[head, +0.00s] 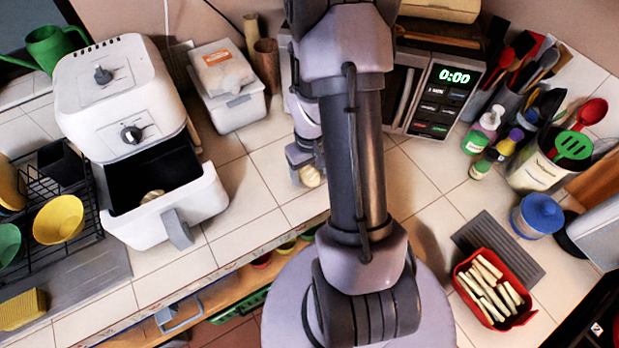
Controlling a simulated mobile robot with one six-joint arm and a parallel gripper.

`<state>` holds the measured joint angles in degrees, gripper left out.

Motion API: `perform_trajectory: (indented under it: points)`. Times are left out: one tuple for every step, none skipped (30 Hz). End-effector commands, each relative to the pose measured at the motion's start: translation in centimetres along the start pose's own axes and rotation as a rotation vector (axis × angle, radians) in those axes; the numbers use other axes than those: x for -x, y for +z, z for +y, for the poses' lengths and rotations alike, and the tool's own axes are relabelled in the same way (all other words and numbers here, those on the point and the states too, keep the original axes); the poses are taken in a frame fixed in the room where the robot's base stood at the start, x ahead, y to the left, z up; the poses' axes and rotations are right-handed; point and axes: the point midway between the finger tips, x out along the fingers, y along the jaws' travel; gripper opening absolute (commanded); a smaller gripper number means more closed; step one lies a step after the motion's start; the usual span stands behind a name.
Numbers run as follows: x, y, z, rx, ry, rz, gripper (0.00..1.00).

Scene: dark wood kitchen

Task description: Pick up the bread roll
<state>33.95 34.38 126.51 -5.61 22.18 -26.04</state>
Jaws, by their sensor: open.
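A small tan roundish item, looking like a bread roll (311,176), is on the tiled counter near the middle. My gripper (303,161) is right at it, largely hidden behind my own arm. The gripper is open, and I cannot tell whether its fingers are around the roll or only beside it. Another small tan roundish item (152,196) lies in the open drawer of the white air fryer (121,98) at the left.
The air fryer's drawer (205,195) sticks out toward the counter's front edge. A microwave (440,97) stands behind my arm. A red tray (519,318) of pale sticks and a utensil pot (530,174) are at the right. Tiles left of my arm are clear.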

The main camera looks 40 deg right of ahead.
Motion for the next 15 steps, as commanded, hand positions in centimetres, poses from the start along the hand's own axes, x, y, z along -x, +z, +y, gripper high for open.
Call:
perform_trajectory:
  points:
    - [-0.67, -0.01, -0.01, 0.001, 0.0, 0.0, 0.69]
    - [-0.79, -0.04, 0.0, 0.001, 0.0, 0.001, 0.69]
    - [-0.83, -0.05, 0.0, 0.001, 0.001, 0.001, 0.69]
    - [-0.8, -0.06, 0.0, 0.001, 0.001, 0.002, 0.69]
    - [-0.76, -0.06, 0.0, 0.0, 0.001, 0.002, 0.69]
    - [-0.72, -0.07, 0.0, 0.0, 0.001, 0.002, 0.69]
    - [-0.71, -0.06, 0.0, 0.0, 0.001, 0.002, 0.69]
    - [-0.7, -0.06, 0.0, 0.0, 0.001, 0.002, 0.69]
    - [-0.69, -0.06, 0.0, 0.0, 0.001, 0.002, 0.61]
    - [-0.69, -0.06, 0.0, 0.0, 0.001, 0.002, 0.56]
    - [-0.69, -0.06, 0.0, 0.0, 0.001, 0.002, 0.5]
    - [-0.69, -0.06, -0.01, 0.0, 0.001, 0.001, 0.42]
    - [-0.69, -0.06, -0.01, 0.0, 0.001, 0.001, 0.36]
    - [-0.69, -0.06, -0.01, 0.0, 0.001, 0.001, 0.3]
    - [-0.69, -0.06, -0.01, 0.0, 0.001, 0.001, 0.22]
